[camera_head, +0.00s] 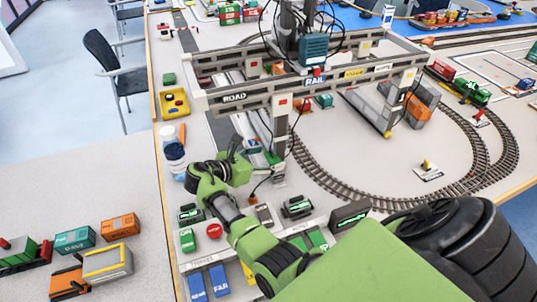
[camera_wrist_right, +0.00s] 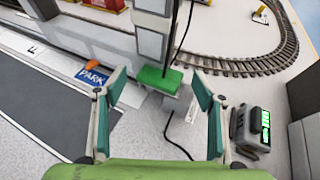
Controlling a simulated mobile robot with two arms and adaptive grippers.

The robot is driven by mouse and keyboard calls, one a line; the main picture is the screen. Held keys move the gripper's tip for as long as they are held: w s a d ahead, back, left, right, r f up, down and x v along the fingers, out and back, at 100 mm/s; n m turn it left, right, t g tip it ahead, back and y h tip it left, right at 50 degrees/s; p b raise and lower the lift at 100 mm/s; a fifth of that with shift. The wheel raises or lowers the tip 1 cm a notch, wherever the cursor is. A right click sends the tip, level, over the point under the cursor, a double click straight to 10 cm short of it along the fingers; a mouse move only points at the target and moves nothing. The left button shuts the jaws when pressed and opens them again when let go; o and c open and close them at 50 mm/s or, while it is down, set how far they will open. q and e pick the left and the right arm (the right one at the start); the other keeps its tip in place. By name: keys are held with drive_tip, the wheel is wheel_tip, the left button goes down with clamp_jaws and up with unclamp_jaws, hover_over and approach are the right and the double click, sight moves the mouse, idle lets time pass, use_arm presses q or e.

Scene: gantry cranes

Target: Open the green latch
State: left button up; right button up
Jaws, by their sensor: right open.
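A green block (camera_wrist_right: 158,80), which looks like the green latch, sits at the foot of a grey crane leg in the right wrist view. My right gripper (camera_head: 237,152) reaches in from the lower right, just left of that leg. In the wrist view its two fingers (camera_wrist_right: 158,88) stand apart, one on each side of the green block, with nothing held. Whether they touch it is not clear. My left gripper is not in view.
The gantry crane (camera_head: 285,95) stands over the roadway beside a curved train track (camera_head: 345,185). A bottle (camera_head: 173,150) stands left of my gripper. A black cable hangs near the latch.

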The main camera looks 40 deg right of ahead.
drive_tip(key=c, duration=1.1)
drive_tip(key=shift+s+r+m+t+h+p, duration=0.2)
drive_tip(key=shift+s+m+t+h+p, duration=0.15)
drive_tip(key=shift+p, duration=0.2)
drive_tip(key=shift+s+a+m+t+h+b, duration=0.15)
drive_tip(key=shift+s+m+t+h+b, duration=0.15)
drive_tip(key=shift+m+t+h, duration=0.6)
drive_tip(key=shift+s+r+m, duration=0.15)
drive_tip(key=shift+r+m, duration=0.05)
drive_tip(key=shift+m, duration=0.45)
drive_tip(key=o, duration=1.1)
drive_tip(key=shift+a, duration=0.5)
drive_tip(key=v, duration=0.6)
drive_tip(key=shift+s+a+r, duration=0.2)
